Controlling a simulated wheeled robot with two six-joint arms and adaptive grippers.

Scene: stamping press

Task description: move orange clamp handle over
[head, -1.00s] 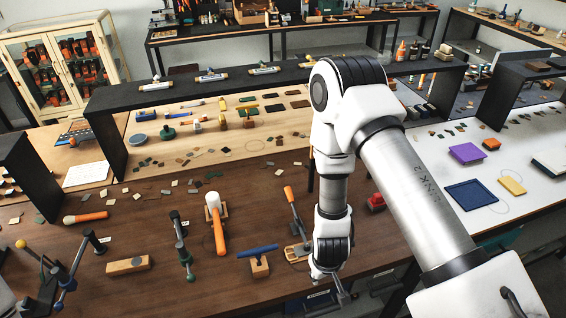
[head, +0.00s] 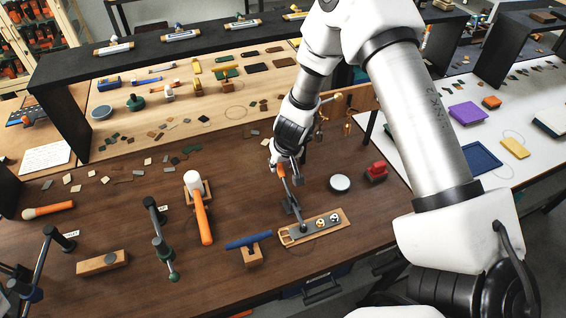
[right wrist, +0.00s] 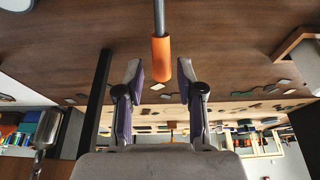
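The orange clamp handle (head: 281,170) is the orange grip at the top of a grey lever, which stands tilted up from the clamp on a wooden board (head: 342,214). My right gripper (head: 287,163) is at the upper end of this lever. In the right wrist view, the orange handle (right wrist: 160,60) hangs between the two spread fingers of my right gripper (right wrist: 160,82), with a gap showing on each side. The right gripper is open. In the head view its fingers partly cover the handle. My left gripper is not in view.
A hammer with an orange handle (head: 203,217) and a wooden block with a blue bar (head: 249,241) lie to the left. A dark shelf (head: 160,45) spans the back.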

